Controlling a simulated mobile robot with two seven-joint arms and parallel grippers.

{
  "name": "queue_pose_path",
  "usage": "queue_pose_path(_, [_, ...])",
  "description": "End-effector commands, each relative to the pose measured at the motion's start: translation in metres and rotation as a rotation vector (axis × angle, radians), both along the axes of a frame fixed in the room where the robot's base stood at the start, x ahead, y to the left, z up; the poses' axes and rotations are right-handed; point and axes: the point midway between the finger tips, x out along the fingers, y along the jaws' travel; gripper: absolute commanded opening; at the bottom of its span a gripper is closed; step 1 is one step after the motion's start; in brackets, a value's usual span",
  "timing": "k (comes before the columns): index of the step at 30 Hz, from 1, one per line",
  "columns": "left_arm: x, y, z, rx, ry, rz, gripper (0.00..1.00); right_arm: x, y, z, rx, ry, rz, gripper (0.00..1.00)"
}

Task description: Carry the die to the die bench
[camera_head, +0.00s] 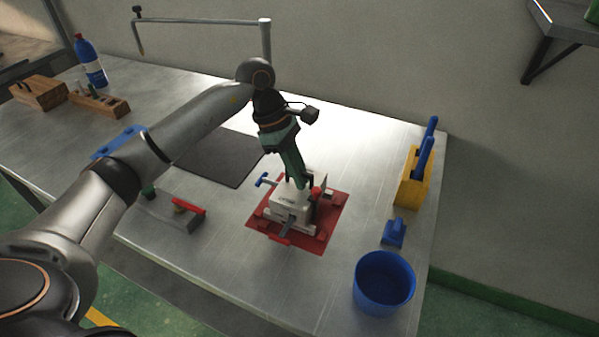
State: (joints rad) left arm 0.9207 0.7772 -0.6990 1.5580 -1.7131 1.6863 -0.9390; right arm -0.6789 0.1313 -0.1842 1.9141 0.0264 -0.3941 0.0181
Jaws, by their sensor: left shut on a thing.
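The die, a pale grey-white block (285,208) with a blue-handled clamp at its left, is on or just above a red plate (265,227) on the metal bench (365,150). My left gripper (303,184) comes down on the die from above, shut on it at its upper part. The fingertips are small and partly hidden against the block. I cannot tell whether the die touches the plate. My right gripper does not show.
A blue bucket (384,284), a small blue block (394,233) and a yellow holder with blue tools (413,180) stand on the right. A dark mat (222,160) lies behind my arm. A red-handled tool (188,209), wooden blocks (40,92) and a blue bottle (92,65) are left.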

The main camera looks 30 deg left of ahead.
Motion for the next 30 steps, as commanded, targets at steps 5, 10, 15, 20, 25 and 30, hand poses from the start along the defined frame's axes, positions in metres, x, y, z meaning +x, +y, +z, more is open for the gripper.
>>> queue_pose_path(5, [0.002, -0.001, 0.0, -0.005, -0.009, 0.0, 0.0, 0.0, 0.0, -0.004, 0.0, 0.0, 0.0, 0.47])
queue_pose_path(10, [0.002, -0.001, -0.004, -0.005, -0.009, 0.0, 0.0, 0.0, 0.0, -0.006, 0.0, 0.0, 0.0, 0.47])
queue_pose_path(15, [0.002, -0.001, -0.005, -0.005, -0.009, 0.0, 0.16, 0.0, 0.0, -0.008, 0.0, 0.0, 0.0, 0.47])
queue_pose_path(20, [0.001, 0.0, -0.007, -0.004, -0.006, 0.0, 0.34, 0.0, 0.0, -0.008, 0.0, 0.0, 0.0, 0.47])
queue_pose_path(25, [0.001, 0.0, -0.008, -0.002, -0.003, 0.0, 0.47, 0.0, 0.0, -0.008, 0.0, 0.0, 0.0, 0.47])
queue_pose_path(30, [-0.001, 0.001, -0.013, 0.005, 0.007, 0.0, 0.47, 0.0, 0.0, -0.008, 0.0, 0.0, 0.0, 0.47])
